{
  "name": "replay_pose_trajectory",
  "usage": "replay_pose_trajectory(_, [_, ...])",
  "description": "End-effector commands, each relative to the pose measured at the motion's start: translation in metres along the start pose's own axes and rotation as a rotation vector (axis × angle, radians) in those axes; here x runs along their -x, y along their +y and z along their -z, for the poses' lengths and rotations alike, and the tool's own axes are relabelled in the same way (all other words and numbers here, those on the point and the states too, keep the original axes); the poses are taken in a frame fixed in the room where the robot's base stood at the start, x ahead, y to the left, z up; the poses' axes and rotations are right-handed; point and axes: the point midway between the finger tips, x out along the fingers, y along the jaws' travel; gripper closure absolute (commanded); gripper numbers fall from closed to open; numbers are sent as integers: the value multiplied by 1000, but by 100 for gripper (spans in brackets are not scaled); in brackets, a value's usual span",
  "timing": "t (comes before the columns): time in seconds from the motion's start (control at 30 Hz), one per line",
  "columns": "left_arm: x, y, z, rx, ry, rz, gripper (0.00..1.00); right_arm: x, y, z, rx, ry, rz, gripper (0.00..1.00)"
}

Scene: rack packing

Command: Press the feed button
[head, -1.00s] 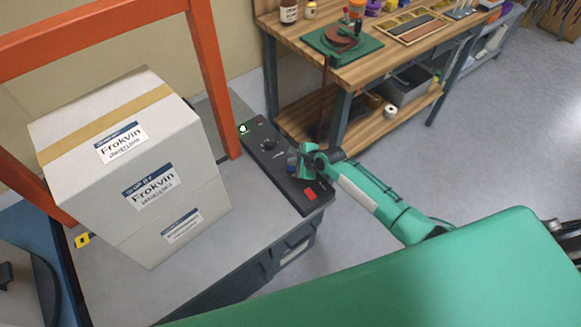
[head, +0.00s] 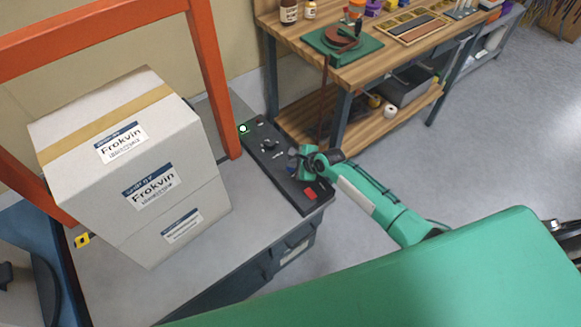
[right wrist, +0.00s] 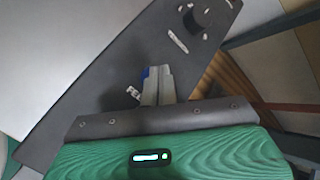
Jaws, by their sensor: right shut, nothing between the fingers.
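The black control panel (head: 287,186) lies along the right side of the grey machine top. The blue feed button (right wrist: 146,73) shows only as a sliver beside the fingertips in the right wrist view, with a partly hidden label reading "FE". My right gripper (right wrist: 158,70) is shut and empty, its fingertips over the button and covering most of it. I cannot tell whether they touch or press it. In the head view my right gripper (head: 293,163) reaches the panel's middle from the right. My left gripper is not in view.
A red button (head: 309,195), a black knob (head: 268,145) and a green lit lamp (head: 243,128) are on the same panel. Stacked white boxes (head: 150,190) stand left of it, by an orange frame (head: 211,80). A wooden workbench (head: 375,65) stands behind.

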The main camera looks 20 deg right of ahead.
Motion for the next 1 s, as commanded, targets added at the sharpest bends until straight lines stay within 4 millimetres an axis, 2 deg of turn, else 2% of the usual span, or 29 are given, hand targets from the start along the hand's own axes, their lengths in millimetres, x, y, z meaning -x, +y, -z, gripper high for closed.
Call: replay_pose_trajectory(1.0, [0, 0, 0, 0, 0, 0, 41, -4, 4, 4, 0, 1, -1, 100])
